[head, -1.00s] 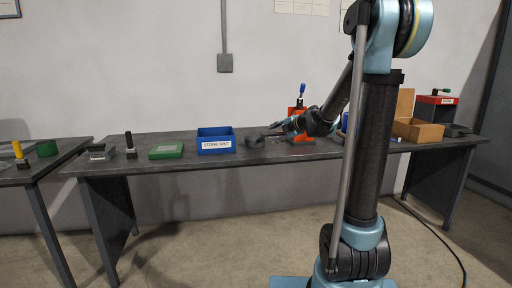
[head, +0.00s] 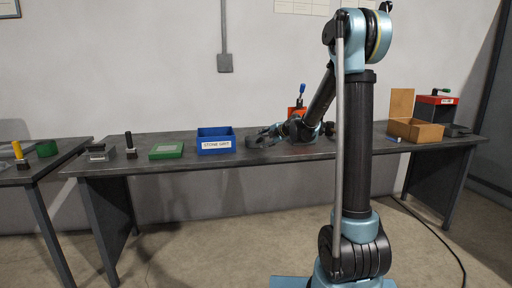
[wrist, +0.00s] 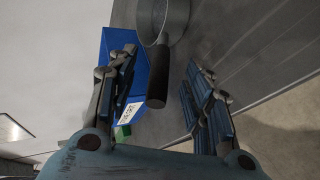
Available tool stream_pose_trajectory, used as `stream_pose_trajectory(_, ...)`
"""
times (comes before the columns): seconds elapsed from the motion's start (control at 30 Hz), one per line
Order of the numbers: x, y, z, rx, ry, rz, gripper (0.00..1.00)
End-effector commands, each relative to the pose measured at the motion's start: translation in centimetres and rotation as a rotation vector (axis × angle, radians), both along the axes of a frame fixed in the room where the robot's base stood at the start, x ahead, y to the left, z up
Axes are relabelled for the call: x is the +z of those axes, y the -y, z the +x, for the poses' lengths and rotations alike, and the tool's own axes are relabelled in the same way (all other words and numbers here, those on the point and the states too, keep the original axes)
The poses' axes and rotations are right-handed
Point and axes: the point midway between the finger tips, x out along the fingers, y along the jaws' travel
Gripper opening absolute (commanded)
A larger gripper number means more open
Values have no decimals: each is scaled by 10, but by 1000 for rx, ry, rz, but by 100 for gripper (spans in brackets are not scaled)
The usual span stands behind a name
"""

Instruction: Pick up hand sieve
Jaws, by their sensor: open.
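The hand sieve (head: 256,142) is a grey round pan on the dark bench, just right of the blue box. In the wrist view its grey bowl (wrist: 178,14) is at the top, cut by the frame edge. Its dark handle (wrist: 158,77) points down toward my gripper (wrist: 160,68). My gripper is open, with one finger on each side of the handle in that view. I cannot tell how far the handle lies below the fingers. In the head view my gripper (head: 272,132) is close to the sieve's right side, and the handle is hidden.
The blue box (head: 215,146) stands left of the sieve; it also shows beside the left finger (wrist: 112,45). A green case (head: 166,151) lies further left. An orange stand (head: 297,111) is behind my arm. An open cardboard box (head: 417,131) is at right.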

Motion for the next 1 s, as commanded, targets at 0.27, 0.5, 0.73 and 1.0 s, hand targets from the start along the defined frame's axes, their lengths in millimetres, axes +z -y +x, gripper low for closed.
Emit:
stream_pose_trajectory(0.27, -16, -20, 19, 1, 0, 0, 46)
stream_pose_trajectory(0.5, -23, -29, 30, 0, 1, -1, 46)
stream_pose_trajectory(0.73, -24, -29, 30, 0, 1, -1, 46)
stream_pose_trajectory(1.0, -24, -29, 30, 0, 1, -1, 0)
